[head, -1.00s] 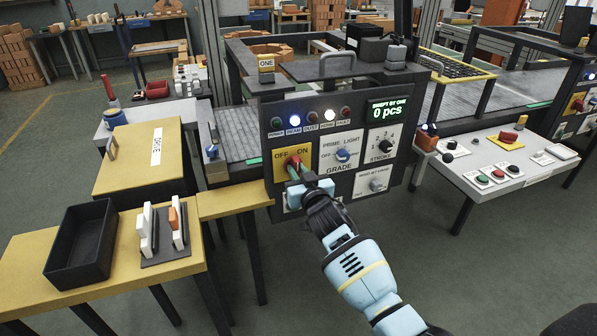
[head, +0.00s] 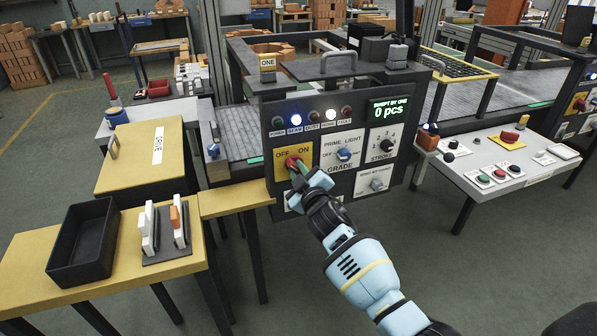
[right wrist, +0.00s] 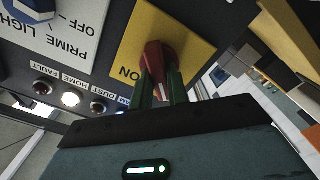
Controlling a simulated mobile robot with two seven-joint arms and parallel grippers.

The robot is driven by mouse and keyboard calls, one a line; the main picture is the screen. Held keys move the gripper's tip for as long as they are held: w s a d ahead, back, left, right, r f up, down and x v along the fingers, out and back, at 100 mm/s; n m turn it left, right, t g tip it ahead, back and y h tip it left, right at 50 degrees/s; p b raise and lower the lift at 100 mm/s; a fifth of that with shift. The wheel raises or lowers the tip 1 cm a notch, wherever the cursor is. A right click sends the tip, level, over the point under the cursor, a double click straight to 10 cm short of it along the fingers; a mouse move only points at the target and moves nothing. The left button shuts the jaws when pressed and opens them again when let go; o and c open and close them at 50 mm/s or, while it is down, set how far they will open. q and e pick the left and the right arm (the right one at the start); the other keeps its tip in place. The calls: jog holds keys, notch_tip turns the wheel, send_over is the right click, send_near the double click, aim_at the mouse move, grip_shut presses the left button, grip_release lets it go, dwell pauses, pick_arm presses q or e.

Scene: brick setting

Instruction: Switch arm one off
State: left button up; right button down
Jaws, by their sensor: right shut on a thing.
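The control panel (head: 335,140) of the machine marked ONE (head: 268,63) faces me. At its lower left is a yellow OFF/ON plate (head: 281,157) with a red rotary switch handle (head: 292,162). My right gripper (head: 298,174) is at this switch, its green fingers shut on the red handle. The right wrist view shows the handle (right wrist: 157,58) between the two fingers (right wrist: 161,88), with the word ON beside it. The gripper partly covers the handle, so I cannot tell its exact setting. My left gripper is not in view.
The panel also has a GRADE knob (head: 344,154), a STROKE knob (head: 387,144), lamps, two of them brightly lit, and a display (head: 388,111) reading 0 pcs. A yellow table (head: 115,262) with a black bin (head: 84,242) stands left. A button console (head: 500,165) stands right.

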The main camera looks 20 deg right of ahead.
jog(key=shift+n, duration=0.3)
jog(key=c, duration=1.4)
grip_release()
jog(key=shift+o, duration=0.2)
jog(key=shift+s, duration=0.15)
jog(key=shift+s, duration=0.35)
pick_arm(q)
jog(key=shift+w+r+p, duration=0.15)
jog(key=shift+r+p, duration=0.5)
pick_arm(e)
jog(key=s, duration=0.7)
jog(key=shift+d, duration=0.15)
jog(key=shift+w, duration=0.1)
